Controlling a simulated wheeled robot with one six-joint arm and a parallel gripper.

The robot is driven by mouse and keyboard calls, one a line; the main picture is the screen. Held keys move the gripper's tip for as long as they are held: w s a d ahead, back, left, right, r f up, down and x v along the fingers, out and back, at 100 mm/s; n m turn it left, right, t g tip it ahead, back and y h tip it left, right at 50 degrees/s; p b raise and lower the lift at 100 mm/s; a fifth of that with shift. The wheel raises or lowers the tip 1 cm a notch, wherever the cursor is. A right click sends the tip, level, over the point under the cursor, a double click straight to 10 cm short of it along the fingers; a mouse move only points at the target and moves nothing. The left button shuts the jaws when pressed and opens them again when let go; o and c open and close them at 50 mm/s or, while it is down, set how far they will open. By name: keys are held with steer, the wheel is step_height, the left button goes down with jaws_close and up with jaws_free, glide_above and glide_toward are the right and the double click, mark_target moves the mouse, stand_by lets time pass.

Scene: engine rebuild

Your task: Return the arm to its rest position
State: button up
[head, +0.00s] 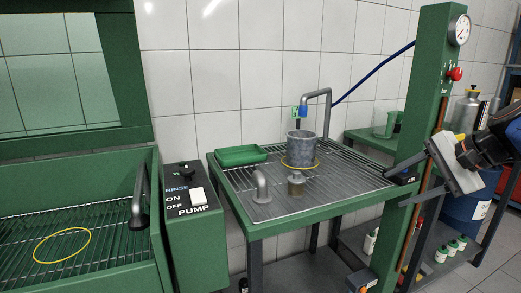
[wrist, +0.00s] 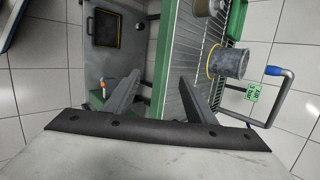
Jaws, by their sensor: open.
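My gripper (wrist: 158,92) shows in the wrist view with its two dark fingers spread apart and nothing between them. In the head view my gripper (head: 408,188) is at the right, in front of the green post and beside the right end of the grated table. A grey metal cylinder (head: 301,148) stands on the table with a yellow ring (head: 287,167) around its base. The cylinder also shows in the wrist view (wrist: 230,63), to the right of the fingers.
The green table (head: 335,205) has a small metal part (head: 296,186), a green tray (head: 240,155) and a bent spout. A green post (head: 425,105) with a gauge (head: 459,30) rises near my arm. A washer basin with another yellow ring (head: 62,246) is at the left. Bottles stand on the lower shelf.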

steer(key=s+a+f+n+g+h, duration=0.1)
steer(key=s+a+f+n+h, duration=0.1)
steer(key=s+f+n, duration=0.4)
steer(key=s+a+f+n+g+h, duration=0.1)
steer(key=s+a+f+n+h, duration=0.2)
steer(key=s+f+n, duration=0.4)
steer(key=shift+s+a+f, duration=0.35)
steer(key=shift+s+f, duration=1.25)
steer(key=shift+f, duration=1.25)
steer(key=shift+c, duration=0.3)
